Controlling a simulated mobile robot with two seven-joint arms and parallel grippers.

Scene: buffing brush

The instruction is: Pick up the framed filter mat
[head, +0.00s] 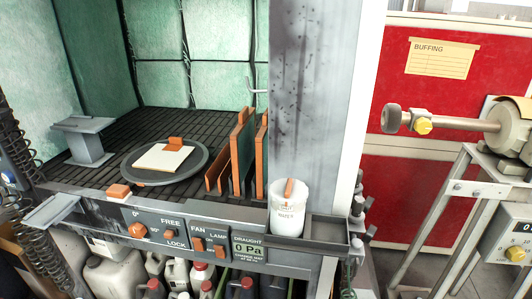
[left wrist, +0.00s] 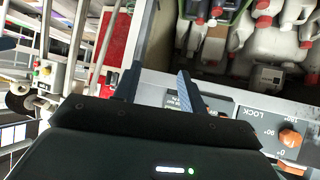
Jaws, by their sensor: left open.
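In the head view, upright orange-framed panels (head: 243,150) stand side by side in the right part of the booth, behind the front control panel. They look like framed mats; their faces show only edge-on, and which one is the filter mat I cannot tell. Green quilted mats (head: 216,82) also line the booth walls. My left gripper (left wrist: 159,70) shows in the left wrist view, open with nothing between its fingers, over the front of the booth's control panel. It is not in the head view, and no framed mat shows in the left wrist view. My right gripper is in neither view.
A round turntable (head: 133,174) with a pale board (head: 160,158) sits on the slatted booth floor. A grey stand (head: 85,140) is at left. A white cup (head: 289,212) stands on the front ledge, near the grey post (head: 310,110). Canisters (head: 115,275) fill the space below.

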